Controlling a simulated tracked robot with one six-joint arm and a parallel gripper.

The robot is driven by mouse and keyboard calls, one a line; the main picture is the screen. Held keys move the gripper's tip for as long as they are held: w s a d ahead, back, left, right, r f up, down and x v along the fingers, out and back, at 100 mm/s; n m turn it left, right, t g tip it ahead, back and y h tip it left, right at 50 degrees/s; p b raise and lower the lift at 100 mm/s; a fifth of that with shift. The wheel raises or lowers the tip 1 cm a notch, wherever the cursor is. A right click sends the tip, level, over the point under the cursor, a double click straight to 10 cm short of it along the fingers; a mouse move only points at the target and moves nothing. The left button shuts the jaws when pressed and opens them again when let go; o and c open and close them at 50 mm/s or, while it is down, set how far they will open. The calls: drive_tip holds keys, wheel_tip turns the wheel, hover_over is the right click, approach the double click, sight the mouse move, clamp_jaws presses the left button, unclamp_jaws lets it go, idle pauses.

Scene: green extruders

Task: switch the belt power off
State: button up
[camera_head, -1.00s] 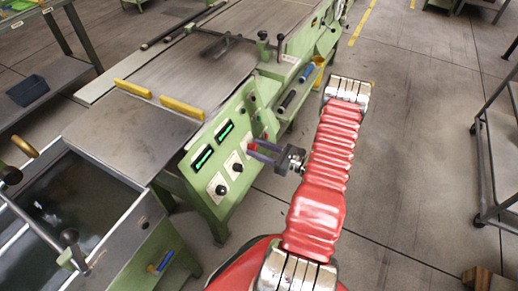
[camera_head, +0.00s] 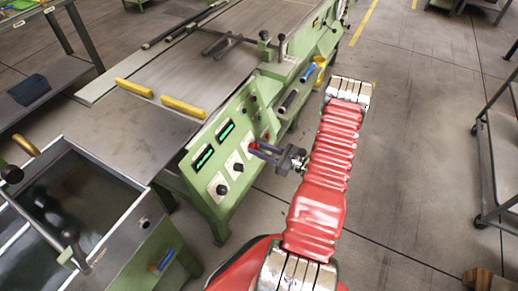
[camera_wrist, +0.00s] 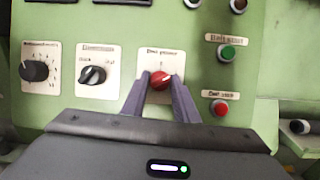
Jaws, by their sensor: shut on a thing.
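The red rotary knob (camera_wrist: 161,80) sits on a white plate on the green control panel (camera_wrist: 120,120) in the wrist view. Its small label above is blurred and seems to end in "power". A pale mark on the knob points to the upper right. My gripper (camera_wrist: 160,82) is shut on this knob, with one purple-grey finger on each side. In the head view my gripper (camera_head: 262,150) reaches from the right to the panel's face, and the fingers hide most of the knob.
Two black knobs (camera_wrist: 35,71) (camera_wrist: 92,75) sit left of the red knob. A green button (camera_wrist: 227,53) and a red button (camera_wrist: 220,109) sit to its right. Two green displays (camera_head: 204,158) are on the panel. Open floor (camera_head: 420,150) lies right of the machine.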

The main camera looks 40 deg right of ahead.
drive_tip(key=shift+d+n, duration=0.2)
drive_tip(key=shift+n, duration=0.1)
drive_tip(key=n+g+y, duration=0.1)
drive_tip(key=n, duration=0.3)
drive_tip(key=n+g+y, duration=0.1)
drive_tip(key=n+g, duration=0.1)
drive_tip(key=n, duration=0.3)
drive_tip(key=n+g+y, duration=0.1)
drive_tip(key=n, duration=0.3)
drive_tip(key=shift+w+d+r+n+g+y, duration=0.2)
drive_tip(key=shift+r+n+g+y, duration=0.05)
drive_tip(key=shift+n+g+y, duration=0.05)
drive_tip(key=o, duration=1)
drive_tip(key=shift+a, duration=0.1)
drive_tip(key=shift+s, duration=0.1)
drive_tip(key=v, duration=1.3)
drive_tip(key=shift+s+d, duration=0.25)
